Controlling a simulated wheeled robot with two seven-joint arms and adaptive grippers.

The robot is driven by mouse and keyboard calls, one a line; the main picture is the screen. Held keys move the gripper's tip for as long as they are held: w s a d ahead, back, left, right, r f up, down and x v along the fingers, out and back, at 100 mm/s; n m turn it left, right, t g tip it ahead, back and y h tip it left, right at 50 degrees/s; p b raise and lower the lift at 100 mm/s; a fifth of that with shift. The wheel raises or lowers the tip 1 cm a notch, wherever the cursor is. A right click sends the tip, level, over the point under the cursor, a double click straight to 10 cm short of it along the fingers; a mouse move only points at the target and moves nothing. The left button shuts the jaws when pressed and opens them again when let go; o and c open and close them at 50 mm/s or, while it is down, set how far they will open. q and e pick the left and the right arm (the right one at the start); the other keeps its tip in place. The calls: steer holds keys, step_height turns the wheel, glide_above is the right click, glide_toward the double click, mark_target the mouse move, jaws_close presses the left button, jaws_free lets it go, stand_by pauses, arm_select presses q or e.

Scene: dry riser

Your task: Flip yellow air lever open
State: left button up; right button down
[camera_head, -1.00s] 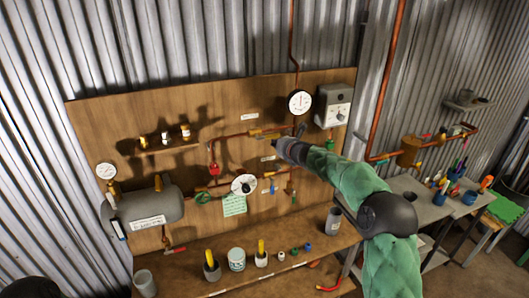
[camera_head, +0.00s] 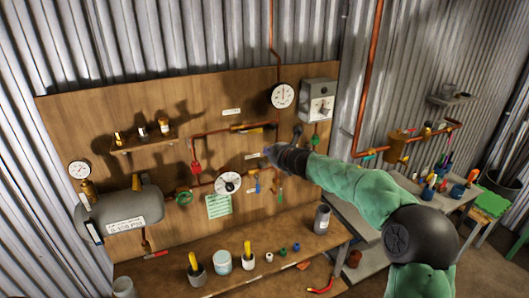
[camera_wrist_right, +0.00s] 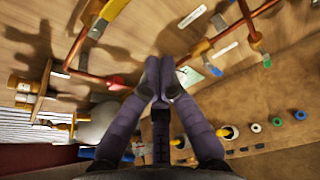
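A yellow lever (camera_head: 246,127) lies along the upper copper pipe on the wooden board, left of the round white gauge. It also shows in the right wrist view (camera_wrist_right: 112,14), at the top left, long and lying along its pipe. My right gripper (camera_head: 270,151) is in front of the board, below and right of the lever, apart from it. In the right wrist view its fingertips (camera_wrist_right: 160,64) are together with nothing visible between them. My left gripper is not in view.
A white dial (camera_head: 228,183), a green wheel (camera_head: 184,197) and a grey tank (camera_head: 125,211) sit lower. A grey box (camera_head: 319,104) is at the upper right. Cups and small parts stand on the bench (camera_head: 210,282) below.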

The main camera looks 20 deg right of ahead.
steer(key=shift+s+r, duration=0.25)
steer(key=shift+s, duration=0.45)
steer(key=shift+f, duration=0.1)
steer(key=s+a+f+m+g+y+b, duration=0.15)
steer(key=s+a+f+m+b, duration=0.3)
steer(key=f, duration=0.95)
steer(key=s+a+f+m+g+y+b, duration=0.1)
steer(key=s+a+f+m+g, duration=0.35)
steer(key=f, duration=1.05)
steer(key=s+a+f+m+g+y+b, duration=0.1)
steer(key=s+a+f+m+b, duration=0.2)
steer(key=a+f+m, duration=0.8)
steer(key=s+a+f+m+g+b, duration=0.1)
steer(key=s+f+m+g+b, duration=0.2)
steer(key=s+f+m, duration=0.5)
steer(key=s+a+f+m+g+b, duration=0.1)
steer(key=s+f+m+g+b, duration=0.2)
steer(key=s+f+m, duration=0.6)
steer(key=s+f+h+b, duration=0.1)
steer(key=s+f, duration=1)
steer(key=s, duration=0.3)
steer(key=shift+g, duration=0.4)
